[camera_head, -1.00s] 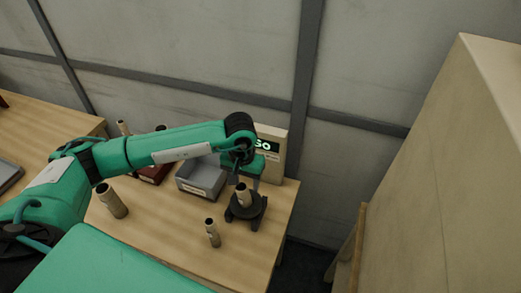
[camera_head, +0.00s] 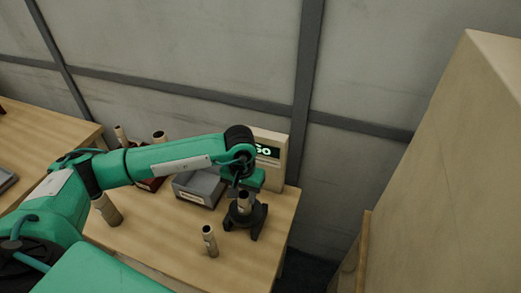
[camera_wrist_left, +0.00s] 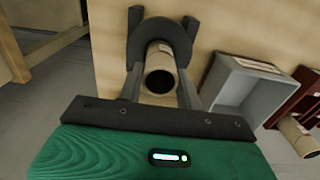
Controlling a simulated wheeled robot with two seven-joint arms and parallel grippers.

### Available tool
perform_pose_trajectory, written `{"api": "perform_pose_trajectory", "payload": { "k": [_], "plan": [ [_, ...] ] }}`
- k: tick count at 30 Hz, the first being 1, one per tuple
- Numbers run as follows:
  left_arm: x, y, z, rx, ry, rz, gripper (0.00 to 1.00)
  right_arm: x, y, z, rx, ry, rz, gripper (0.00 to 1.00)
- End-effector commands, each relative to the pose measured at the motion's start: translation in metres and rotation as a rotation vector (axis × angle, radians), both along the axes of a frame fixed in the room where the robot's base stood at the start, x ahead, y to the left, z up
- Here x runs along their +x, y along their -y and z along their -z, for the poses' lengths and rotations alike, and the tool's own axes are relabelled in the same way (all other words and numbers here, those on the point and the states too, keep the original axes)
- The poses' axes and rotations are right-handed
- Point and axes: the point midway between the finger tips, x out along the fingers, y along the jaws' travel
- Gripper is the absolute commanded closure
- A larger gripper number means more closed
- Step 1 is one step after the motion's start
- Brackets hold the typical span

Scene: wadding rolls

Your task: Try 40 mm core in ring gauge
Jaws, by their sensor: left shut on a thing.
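My left gripper (camera_head: 245,192) reaches over the ring gauge from the left, its fingers on both sides of a tan cardboard core (camera_head: 244,205). It is shut on this core, whose open end faces the left wrist camera (camera_wrist_left: 160,76). The black ring gauge (camera_head: 257,224) stands on short legs near the table's right end; its dark ring also shows in the left wrist view (camera_wrist_left: 143,36). The core's lower end meets the ring opening; how deep it sits is hidden. Behind the gauge, a beige box with a display (camera_head: 267,151) reads "Go". My right gripper is not in view.
A loose core (camera_head: 210,240) stands upright at the front and a wider one (camera_head: 107,210) at the left. A tall beige panel (camera_head: 450,180) rises at the right.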

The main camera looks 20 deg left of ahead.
Motion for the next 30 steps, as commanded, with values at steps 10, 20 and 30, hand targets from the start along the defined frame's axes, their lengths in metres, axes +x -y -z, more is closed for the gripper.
{"api": "perform_pose_trajectory", "payload": {
  "k": [10,20,30],
  "plan": [
    [0.000,0.000,0.000,0.000,0.000,0.000,0.77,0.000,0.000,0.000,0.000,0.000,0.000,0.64],
    [0.000,0.000,-0.016,0.001,0.001,0.000,0.77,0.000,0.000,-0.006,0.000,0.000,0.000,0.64],
    [0.000,0.000,-0.033,0.000,0.002,0.000,0.77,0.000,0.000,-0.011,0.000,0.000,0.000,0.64]
  ]
}}
